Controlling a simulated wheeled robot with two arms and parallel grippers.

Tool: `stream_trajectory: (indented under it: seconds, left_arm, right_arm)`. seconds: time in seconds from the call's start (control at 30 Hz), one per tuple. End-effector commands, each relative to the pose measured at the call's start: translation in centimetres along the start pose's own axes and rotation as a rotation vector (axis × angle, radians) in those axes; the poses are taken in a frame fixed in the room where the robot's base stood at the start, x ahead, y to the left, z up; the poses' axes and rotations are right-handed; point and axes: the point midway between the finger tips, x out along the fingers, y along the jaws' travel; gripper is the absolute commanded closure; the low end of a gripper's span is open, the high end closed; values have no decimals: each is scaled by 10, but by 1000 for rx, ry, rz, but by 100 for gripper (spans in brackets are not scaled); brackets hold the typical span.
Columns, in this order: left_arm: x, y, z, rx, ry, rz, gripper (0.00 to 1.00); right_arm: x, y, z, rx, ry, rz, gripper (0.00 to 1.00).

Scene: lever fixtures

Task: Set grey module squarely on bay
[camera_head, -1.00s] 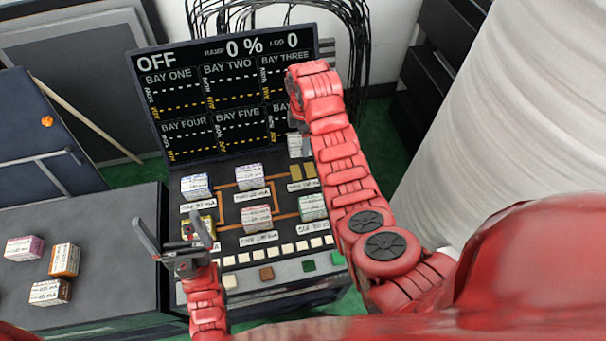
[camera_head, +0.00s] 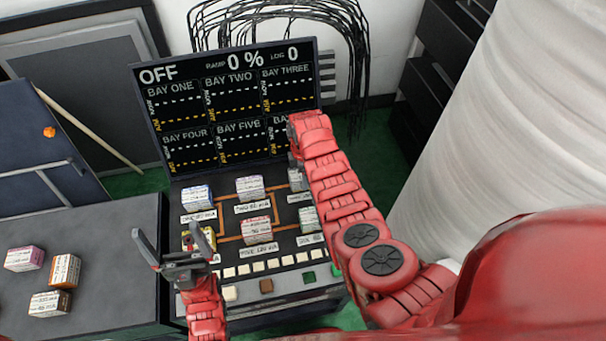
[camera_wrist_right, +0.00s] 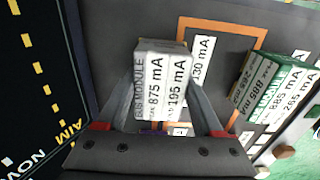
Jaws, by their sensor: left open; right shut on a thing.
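The grey module (camera_wrist_right: 163,85), with a white label reading 875 mA and 195 mA, is between the fingers of my right gripper (camera_wrist_right: 164,98), which is shut on it. In the head view, the module (camera_head: 297,180) shows beside my right arm over the upper right of the bay panel (camera_head: 230,208). The bay under it is hidden, so I cannot tell whether the module touches it or sits square. My left gripper (camera_head: 176,262) is open and empty in front of the panel's left side.
A green module (camera_wrist_right: 270,88) sits close to the right of the held one in the wrist view. Blue (camera_head: 197,197), purple (camera_head: 250,188) and red (camera_head: 257,230) modules occupy other bays. The screen (camera_head: 230,105) rises behind. Several loose modules lie on the left table (camera_head: 110,240).

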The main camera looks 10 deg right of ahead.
Motion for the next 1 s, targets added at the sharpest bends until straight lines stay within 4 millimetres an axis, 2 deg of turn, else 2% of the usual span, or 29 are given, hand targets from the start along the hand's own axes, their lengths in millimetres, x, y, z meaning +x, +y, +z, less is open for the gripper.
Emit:
stream_trajectory:
  seconds: [0.3, 0.33, 0.5, 0.77, 0.87, 1.0]
  left_arm:
    - [-5, 0, 1, 0, 0, 0, 2]
    - [-4, 0, 1, 0, 0, 0, 2]
    - [-3, 0, 0, 0, 0, 0, 2]
    - [-3, 0, 0, 0, 0, 0, 2]
    - [3, 0, 0, 0, 0, 0, 2]
    - [-1, 0, 0, 0, 0, 0, 2]
  right_arm:
    - [4, 0, 0, 0, 0, 0, 94]
    - [4, 0, 0, 0, 0, 1, 30]
    - [3, 0, 0, 0, 0, 0, 2]
    - [2, 0, 0, 0, 0, 0, 2]
    - [-4, 0, 0, 0, 0, -1, 2]
    - [-11, 1, 1, 1, 0, -1, 2]
